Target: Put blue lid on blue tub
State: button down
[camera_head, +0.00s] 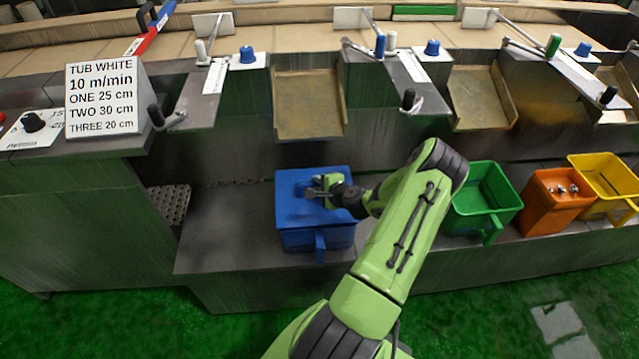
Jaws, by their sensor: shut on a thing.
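The blue tub (303,240) stands on the grey ledge in the middle of the view, with a handle on its front. The blue lid (305,208) is over the top of the tub and covers its opening. I cannot tell whether it is fully seated. My gripper (313,190) is at the top of the lid, shut on it; its grip point is partly hidden by the fingers. My green arm reaches in from the lower right.
To the right stand an open green tub (484,200), an orange box (553,202) and a yellow tub (606,185). A sign (102,98) stands at the left. Chutes (308,104) and levers are above the ledge. The ledge left of the blue tub is clear.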

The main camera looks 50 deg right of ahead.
jog(key=shift+f+b, duration=0.45)
jog(key=shift+f, duration=0.35)
jog(key=shift+r, duration=0.1)
jog(key=c, duration=0.8)
grip_release()
jog(key=shift+c, duration=0.2)
jog(key=p+v, duration=0.2)
jog(key=v, duration=1.3)
jog(key=shift+s+a+r+p, duration=0.15)
jog(key=shift+s+a+p, duration=0.05)
jog(key=shift+s+p, duration=0.1)
